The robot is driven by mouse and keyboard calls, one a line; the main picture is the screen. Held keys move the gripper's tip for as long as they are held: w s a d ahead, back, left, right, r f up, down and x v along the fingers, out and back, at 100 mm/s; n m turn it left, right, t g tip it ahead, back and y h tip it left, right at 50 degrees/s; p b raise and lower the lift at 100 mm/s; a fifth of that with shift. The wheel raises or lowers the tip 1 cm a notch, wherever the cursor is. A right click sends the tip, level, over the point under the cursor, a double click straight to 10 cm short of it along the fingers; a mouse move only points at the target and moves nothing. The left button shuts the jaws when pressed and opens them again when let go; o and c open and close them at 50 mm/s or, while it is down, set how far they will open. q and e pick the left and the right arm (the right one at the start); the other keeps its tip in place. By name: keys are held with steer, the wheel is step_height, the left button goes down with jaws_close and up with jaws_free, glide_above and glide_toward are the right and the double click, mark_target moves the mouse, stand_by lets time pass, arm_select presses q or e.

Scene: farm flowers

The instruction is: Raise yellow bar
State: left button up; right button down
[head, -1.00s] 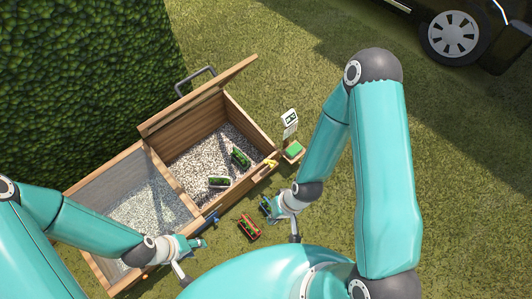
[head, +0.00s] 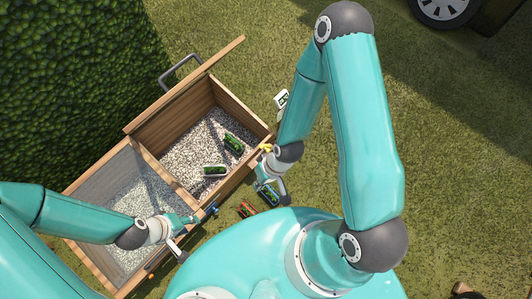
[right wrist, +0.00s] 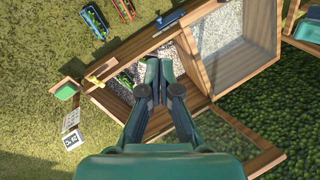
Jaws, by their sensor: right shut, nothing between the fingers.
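The small yellow bar (head: 266,147) is at the right front edge of the wooden box (head: 237,180), close to my right wrist and partly hidden by it in the head view. In the right wrist view the yellow bar (right wrist: 94,81) lies on the box's edge, left of my fingers and apart from them. My right gripper (right wrist: 158,68) is shut and empty, and shows over the gravel compartment in that view. In the head view my right gripper (head: 262,172) is near the box's front edge. My left gripper (head: 187,222) is by the box's front left; its finger opening is unclear.
Two green-filled planters (head: 214,170) (head: 233,143) stand on the gravel inside the open compartment. A blue planter (right wrist: 93,20) and a red planter (right wrist: 123,9) lie on the grass in front. A blue handle (head: 211,210) is on the box front. A white sign (head: 281,98) stands at the right.

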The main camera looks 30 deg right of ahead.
steer(key=w+d+f+n+h+b, duration=0.1)
steer(key=w+d+f+n+b, duration=0.3)
steer(key=w+f+n+b, duration=0.3)
steer(key=w+d+f+n+h+b, duration=0.1)
steer(key=w+d+f+n+b, duration=0.4)
steer(key=f, duration=1.2)
steer(key=w+d+f+n+h+b, duration=0.2)
steer(key=w+d+f+n+b, duration=0.3)
steer(key=w+f+n+b, duration=0.4)
step_height(320, 180, down, 3)
steer(key=n+b, duration=0.3)
steer(key=b, duration=0.3)
steer(key=shift+w+n, duration=0.3)
steer(key=shift+w, duration=0.05)
steer(key=shift+w+d, duration=0.1)
